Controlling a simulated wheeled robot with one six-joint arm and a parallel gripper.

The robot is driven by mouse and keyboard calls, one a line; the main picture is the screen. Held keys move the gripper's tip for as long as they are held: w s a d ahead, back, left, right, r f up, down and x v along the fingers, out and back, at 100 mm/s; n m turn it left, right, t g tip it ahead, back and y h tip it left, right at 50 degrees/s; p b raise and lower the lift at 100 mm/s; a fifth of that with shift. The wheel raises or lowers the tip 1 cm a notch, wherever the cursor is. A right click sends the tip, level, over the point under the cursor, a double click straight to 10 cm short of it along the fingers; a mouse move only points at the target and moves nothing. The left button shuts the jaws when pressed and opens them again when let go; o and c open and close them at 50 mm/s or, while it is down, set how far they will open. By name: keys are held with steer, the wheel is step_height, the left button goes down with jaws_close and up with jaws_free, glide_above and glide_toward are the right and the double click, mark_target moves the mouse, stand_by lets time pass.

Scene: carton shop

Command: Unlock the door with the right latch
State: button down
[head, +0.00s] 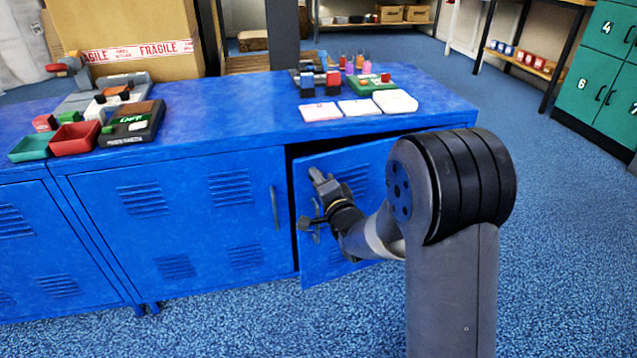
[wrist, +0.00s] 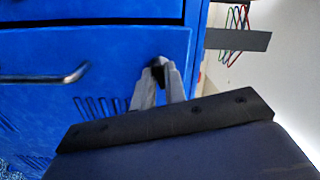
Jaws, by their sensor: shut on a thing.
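The blue cabinet's right door (head: 350,165) stands ajar, with a dark gap along its top and left edge. My gripper (head: 314,174) is at the upper left part of this door, near its edge. In the wrist view, my gripper (wrist: 160,70) has its fingers close together on a small dark latch (wrist: 158,75) on the blue door face (wrist: 110,45). The fingers hide most of the latch, so its turn cannot be told. A metal handle (wrist: 45,78) is on the same door, apart from the fingers. My arm hides the door's right part in the head view.
The closed left door (head: 190,215) is beside the open one. Trays, cards (head: 360,108) and small goods stand on the blue top (head: 240,115). A cardboard box (head: 130,35) stands behind. Green lockers (head: 600,75) are far right. The blue floor (head: 560,250) at right is clear.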

steer(key=shift+m, duration=1.7)
steer(key=c, duration=1.5)
jaws_free()
steer(key=shift+c, duration=0.2)
steer(key=p+v, duration=0.1)
steer(key=v, duration=0.9)
steer(key=shift+s+d+p, duration=0.2)
steer(key=shift+s+p, duration=0.15)
steer(key=shift+w, duration=0.1)
